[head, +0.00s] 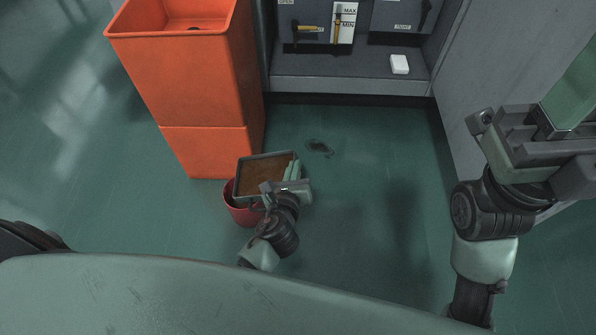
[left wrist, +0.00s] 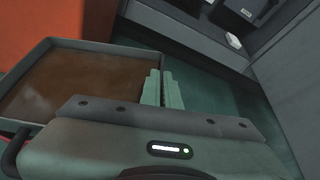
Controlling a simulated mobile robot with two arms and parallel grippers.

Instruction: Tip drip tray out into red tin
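The drip tray (head: 242,181) is a shallow dark rectangular tray with brown liquid across its bottom. It is over the red tin (head: 238,213) and hides part of the tin's mouth. The tray looks close to level. My left gripper (head: 292,171) is at the tray's right side, its pale green fingers closed on the right wall. The left wrist view shows the tray (left wrist: 25,84) left of the fingers (left wrist: 163,88), which are close together on its edge. A bit of the tin's red rim (left wrist: 14,150) shows at lower left. My right gripper (head: 568,100) is raised at the right, partly cut off.
A tall orange bin (head: 200,90) stands behind and left of the tin. A grey machine cabinet with a recess (head: 345,82) is at the back, with a small white block (head: 399,64) on its ledge. A dark spill (head: 319,147) marks the green floor. Floor right of the tray is clear.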

